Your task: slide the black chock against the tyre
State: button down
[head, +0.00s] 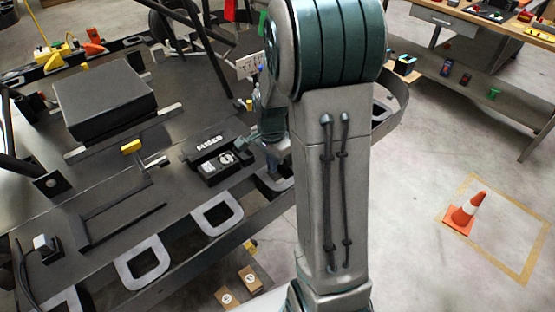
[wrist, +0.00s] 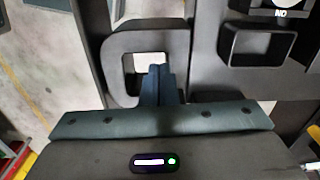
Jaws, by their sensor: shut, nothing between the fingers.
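My gripper (wrist: 160,72) shows in the wrist view with its two dark fingers together and nothing between them. Its fingertips overlap the opening of a dark frame loop (wrist: 118,55); I cannot tell whether they touch it. In the head view my arm crosses the middle and mostly hides the gripper, which is beside the kart's right side. I cannot make out the black chock or the tyre for certain in either view.
The kart's dark deck (head: 120,205) fills the left, with a black box (head: 105,103) and a small lettered unit (head: 215,155) on it. Two cardboard boxes (head: 250,278) (head: 227,298) lie below the deck.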

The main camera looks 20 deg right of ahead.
jog(key=shift+s+a+r, duration=0.15)
jog(key=shift+a, duration=0.35)
jog(key=shift+s+a+r, duration=0.1)
jog(key=shift+s+a, duration=0.05)
jog(key=shift+a, duration=0.3)
notch_tip(320, 180, up, 10)
jog(key=f, duration=0.1)
jog(key=s+a+r+n+t, duration=0.1)
jog(key=s+a+r+n, duration=0.1)
jog(key=s+n, duration=0.5)
jog(key=s+a+r+n+t, duration=0.1)
jog(key=s+a+n+t, duration=0.1)
jog(key=s+a+n, duration=0.2)
jog(key=shift+s+a+r+n, duration=0.15)
jog(key=shift+s+r+n, duration=0.25)
jog(key=shift+s+n, duration=1.55)
jog(key=shift+s+m, duration=0.35)
